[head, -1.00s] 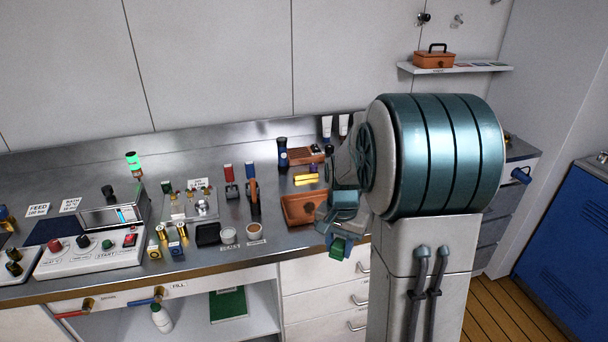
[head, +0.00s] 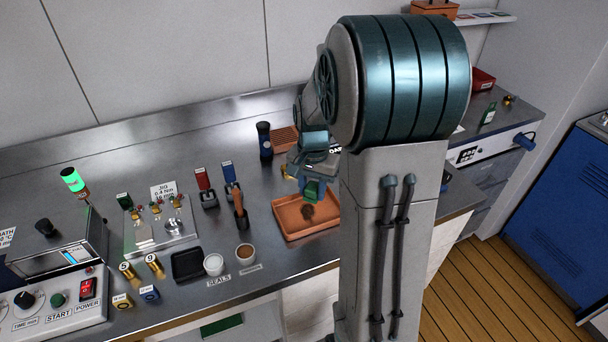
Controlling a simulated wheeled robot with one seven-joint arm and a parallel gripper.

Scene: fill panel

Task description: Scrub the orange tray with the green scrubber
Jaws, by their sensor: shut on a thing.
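The orange tray (head: 290,228) lies on the steel counter, left of my arm. A dark brownish patch shows on its floor. My gripper (head: 312,182) is over the back right part of the tray, pointing down. It is shut on the green scrubber (head: 313,192), of which only a small green part shows below the fingers. I cannot tell whether the scrubber touches the tray floor. My arm hides the counter to the right of the tray.
A wooden-handled tool (head: 239,206) stands left of the tray. A cup with brown content (head: 245,254) and a white cup (head: 213,264) stand at the front left. A dark blue bottle (head: 265,141) and a slatted brown block (head: 285,139) are behind the tray.

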